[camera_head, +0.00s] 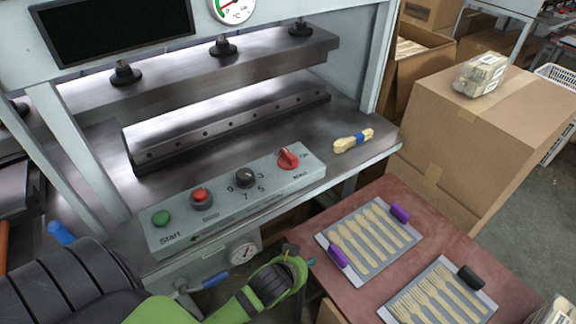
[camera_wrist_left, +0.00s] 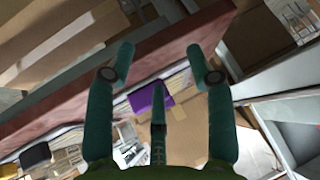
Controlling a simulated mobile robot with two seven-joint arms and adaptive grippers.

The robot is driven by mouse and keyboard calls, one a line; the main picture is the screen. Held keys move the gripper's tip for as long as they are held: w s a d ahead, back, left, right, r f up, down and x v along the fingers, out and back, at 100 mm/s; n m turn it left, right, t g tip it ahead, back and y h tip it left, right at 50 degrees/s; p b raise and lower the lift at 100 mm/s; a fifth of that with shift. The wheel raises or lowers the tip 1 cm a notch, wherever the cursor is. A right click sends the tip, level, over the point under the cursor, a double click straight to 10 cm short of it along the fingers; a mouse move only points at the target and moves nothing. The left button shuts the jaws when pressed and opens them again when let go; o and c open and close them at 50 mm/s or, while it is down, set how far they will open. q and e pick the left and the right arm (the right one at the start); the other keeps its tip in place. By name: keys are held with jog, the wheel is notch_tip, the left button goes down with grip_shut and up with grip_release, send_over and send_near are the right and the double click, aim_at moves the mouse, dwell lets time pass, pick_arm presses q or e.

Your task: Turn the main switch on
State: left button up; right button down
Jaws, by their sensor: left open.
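The main switch (camera_head: 288,158) is a red rotary knob at the right end of the grey control panel (camera_head: 222,220), above the label "Main". Its exact setting is too small to read. My left gripper (camera_head: 296,261) is in front of and below the panel, beside the red-brown table, clear of the switch. In the left wrist view my left gripper (camera_wrist_left: 160,65) has its teal fingers spread with nothing between their tips. The switch does not show in that view. My right gripper is not in view.
The panel also has a green start button (camera_head: 161,217), a red stop button (camera_head: 201,197) and a black dial (camera_head: 245,176). A gauge (camera_head: 242,253) hangs below. Wooden utensils (camera_head: 354,141) lie on the press bed. The red-brown table (camera_head: 400,195) holds two trays with purple and black clips.

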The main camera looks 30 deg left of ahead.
pick_arm(q)
jog(key=w+d+r+m+t+h, duration=0.1)
jog(key=w+d+r+m+t, duration=0.1)
jog(key=w+r+t, duration=0.55)
jog(key=w+d+r+m+t+h, duration=0.1)
jog(key=w+d+r+t, duration=0.15)
jog(key=w+r, duration=0.9)
jog(key=s+d+r+m+g+h, duration=0.2)
jog(key=d+r+m+g+h, duration=0.4)
jog(key=d+r+m+h, duration=0.85)
jog(key=m+g+y, duration=0.3)
jog(key=g+y, duration=0.9)
jog(key=y, duration=0.4)
send_over(288, 156)
jog(key=shift+h, duration=0.25)
notch_tip(288, 156, down, 9)
jog(key=shift+f+b, duration=0.2)
jog(key=shift+b, duration=0.1)
jog(key=shift+a+f, duration=0.15)
jog(key=shift+f, duration=0.1)
notch_tip(288, 156, down, 5)
jog(key=shift+r+p, duration=0.1)
jog(key=shift+p, duration=0.85)
jog(key=shift+f, duration=0.75)
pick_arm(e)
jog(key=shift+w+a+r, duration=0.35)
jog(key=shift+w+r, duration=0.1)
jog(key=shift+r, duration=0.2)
